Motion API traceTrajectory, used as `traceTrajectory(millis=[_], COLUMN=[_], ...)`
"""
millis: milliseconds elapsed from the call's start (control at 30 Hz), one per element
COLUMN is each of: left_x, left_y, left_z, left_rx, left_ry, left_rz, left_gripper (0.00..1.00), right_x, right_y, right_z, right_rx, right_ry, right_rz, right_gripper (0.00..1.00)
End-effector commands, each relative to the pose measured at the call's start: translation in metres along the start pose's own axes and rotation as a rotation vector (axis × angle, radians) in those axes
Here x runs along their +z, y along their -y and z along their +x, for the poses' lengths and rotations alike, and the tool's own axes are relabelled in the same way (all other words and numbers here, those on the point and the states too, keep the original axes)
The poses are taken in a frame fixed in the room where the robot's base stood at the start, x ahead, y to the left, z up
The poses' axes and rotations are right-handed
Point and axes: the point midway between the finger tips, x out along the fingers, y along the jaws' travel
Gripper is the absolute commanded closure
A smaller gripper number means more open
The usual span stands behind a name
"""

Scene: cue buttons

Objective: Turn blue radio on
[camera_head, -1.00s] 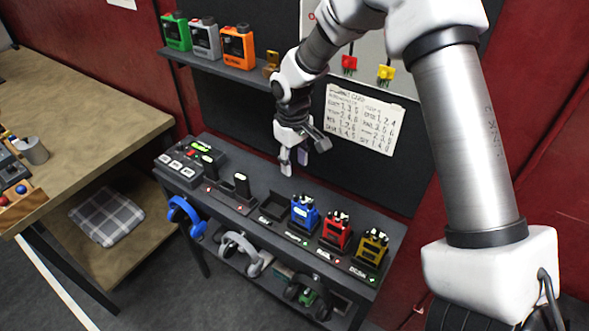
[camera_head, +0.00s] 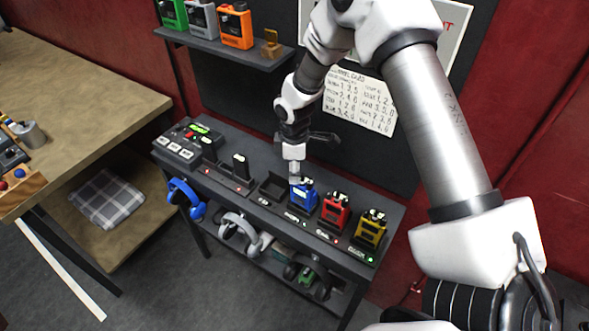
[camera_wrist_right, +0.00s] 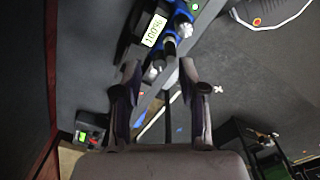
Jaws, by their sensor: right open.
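The blue radio (camera_head: 303,195) stands upright in a charging slot on the dark bench, left of the red radio (camera_head: 335,211). My right gripper (camera_head: 295,178) is just above the blue radio's top and overlaps it in the head view; I cannot tell whether they touch. In the right wrist view, my right gripper (camera_wrist_right: 160,75) is open with nothing between its fingers. Blue radio parts (camera_wrist_right: 180,22) with silver knobs and a lit "100%" display lie just beyond the fingertips there. My left gripper is not in view.
A yellow radio (camera_head: 371,228) stands to the right of the red one. An empty slot (camera_head: 268,190) and a black handset (camera_head: 241,166) are to the left. A shelf (camera_head: 230,52) with several devices is above.

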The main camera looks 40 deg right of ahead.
Motion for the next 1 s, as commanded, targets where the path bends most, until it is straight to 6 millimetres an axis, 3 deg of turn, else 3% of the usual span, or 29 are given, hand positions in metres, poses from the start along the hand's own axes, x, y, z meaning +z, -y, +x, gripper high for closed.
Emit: traceTrajectory(millis=[133, 367, 500, 767, 1000], left_x=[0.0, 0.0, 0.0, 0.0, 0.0], left_y=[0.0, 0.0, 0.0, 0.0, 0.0], left_z=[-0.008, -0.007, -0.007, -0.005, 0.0], left_rx=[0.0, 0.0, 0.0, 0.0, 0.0], left_ry=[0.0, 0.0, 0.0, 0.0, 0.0], left_rz=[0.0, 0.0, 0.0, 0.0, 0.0], left_gripper=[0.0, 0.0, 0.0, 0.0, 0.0], right_x=[0.0, 0.0, 0.0, 0.0, 0.0], right_y=[0.0, 0.0, 0.0, 0.0, 0.0], right_z=[0.015, 0.018, 0.018, 0.019, 0.019], right_rx=[0.0, 0.001, 0.001, 0.001, 0.0], right_ry=[0.0, -0.001, -0.001, 0.0, 0.006], right_rz=[0.0, 0.001, 0.001, 0.031, 0.263], right_gripper=[0.58, 0.58, 1.0, 1.0, 1.0])
